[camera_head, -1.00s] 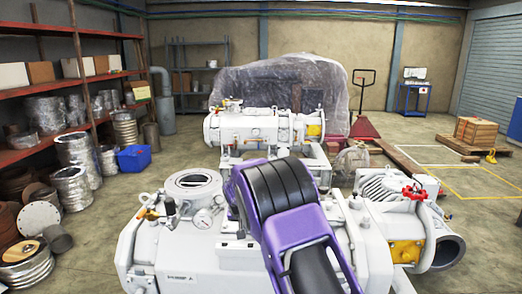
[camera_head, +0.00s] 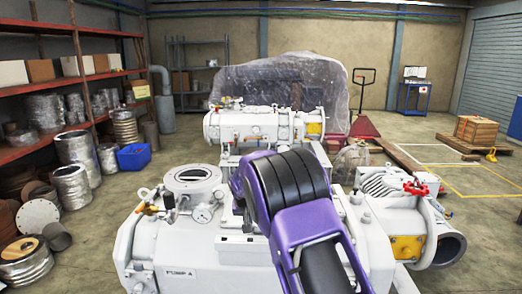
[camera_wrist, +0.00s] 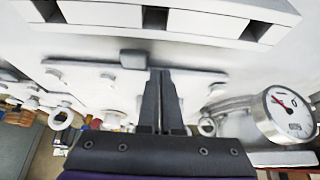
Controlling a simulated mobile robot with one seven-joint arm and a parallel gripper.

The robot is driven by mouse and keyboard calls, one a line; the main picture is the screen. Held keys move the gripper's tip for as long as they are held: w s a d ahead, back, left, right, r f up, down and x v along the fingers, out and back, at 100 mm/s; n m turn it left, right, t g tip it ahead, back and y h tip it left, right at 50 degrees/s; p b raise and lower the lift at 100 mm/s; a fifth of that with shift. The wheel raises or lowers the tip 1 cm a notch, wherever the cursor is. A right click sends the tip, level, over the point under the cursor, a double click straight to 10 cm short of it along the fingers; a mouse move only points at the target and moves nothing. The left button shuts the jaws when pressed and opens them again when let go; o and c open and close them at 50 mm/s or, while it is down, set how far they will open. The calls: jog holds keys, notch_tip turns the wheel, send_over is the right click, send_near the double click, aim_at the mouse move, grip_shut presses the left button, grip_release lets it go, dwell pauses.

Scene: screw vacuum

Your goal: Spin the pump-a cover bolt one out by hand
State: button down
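Pump A (camera_head: 240,272) is a large white machine with its name on its front face, at the bottom of the head view. My gripper (camera_wrist: 161,72) points at the plate in that row. Its two dark fingers stand close together with a narrow gap. Whatever is at the tips is hidden, so I cannot tell whether a bolt is between them. In the head view my purple arm covers the gripper.
A round gauge (camera_wrist: 290,113) sits close to the right of my gripper. A grey block (camera_wrist: 133,59) is near the fingertips. A second white pump (camera_head: 262,125) stands behind. A red-handled valve (camera_head: 415,188) is at the right, and shelves (camera_head: 70,70) line the left.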

jog(key=shift+w+d, duration=0.15)
jog(key=shift+d, duration=0.05)
dwell(0.4)
jog(key=shift+s+b, duration=0.3)
jog(key=shift+s, duration=0.1)
notch_tip(320, 180, up, 6)
jog(key=p, duration=0.3)
jog(key=shift+s+a+p, duration=0.1)
jog(key=shift+a+p, duration=0.05)
jog(key=shift+p, duration=0.35)
